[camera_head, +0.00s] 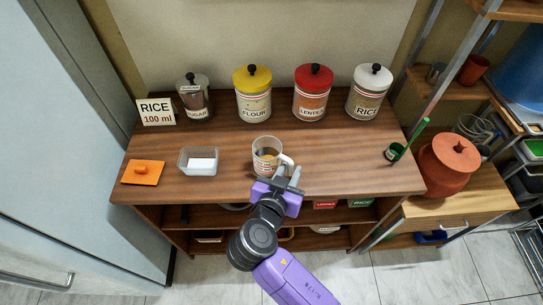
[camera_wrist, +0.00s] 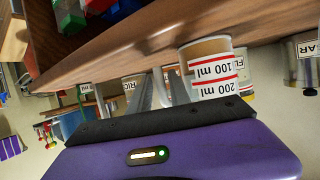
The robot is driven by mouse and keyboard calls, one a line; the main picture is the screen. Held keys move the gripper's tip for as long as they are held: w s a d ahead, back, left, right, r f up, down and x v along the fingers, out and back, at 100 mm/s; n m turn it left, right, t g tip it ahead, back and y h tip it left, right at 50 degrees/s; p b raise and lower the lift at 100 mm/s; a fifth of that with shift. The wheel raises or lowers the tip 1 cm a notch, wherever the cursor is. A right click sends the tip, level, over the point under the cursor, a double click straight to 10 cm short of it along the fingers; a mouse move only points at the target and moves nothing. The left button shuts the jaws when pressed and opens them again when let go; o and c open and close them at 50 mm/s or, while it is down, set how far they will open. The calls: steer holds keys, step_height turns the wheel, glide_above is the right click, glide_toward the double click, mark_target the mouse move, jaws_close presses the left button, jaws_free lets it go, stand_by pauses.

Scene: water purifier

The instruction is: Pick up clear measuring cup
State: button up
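The clear measuring cup (camera_head: 265,163) stands upright near the front edge of the wooden counter, with its handle toward the lower right. My gripper (camera_head: 288,174) is at the handle, with its two grey fingers apart and the handle seemingly between them. Whether either finger touches the handle cannot be told. In the wrist view, which is upside down, the cup (camera_wrist: 210,68) shows its red lines and the 100 ml and 200 ml marks, just beyond the purple gripper body.
A clear tub (camera_head: 199,169) with a white block and an orange lid (camera_head: 143,173) lie to the left. Sugar, yellow flour (camera_head: 253,105), red lentil (camera_head: 312,105) and white rice (camera_head: 368,103) jars stand behind. A green-handled item (camera_head: 408,140) is at right. Counter between is clear.

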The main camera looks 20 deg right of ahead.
steer(key=shift+p+x, duration=0.4)
steer(key=shift+x, duration=1.85)
steer(key=shift+a+f, duration=0.1)
steer(key=shift+f, duration=0.05)
jaws_close()
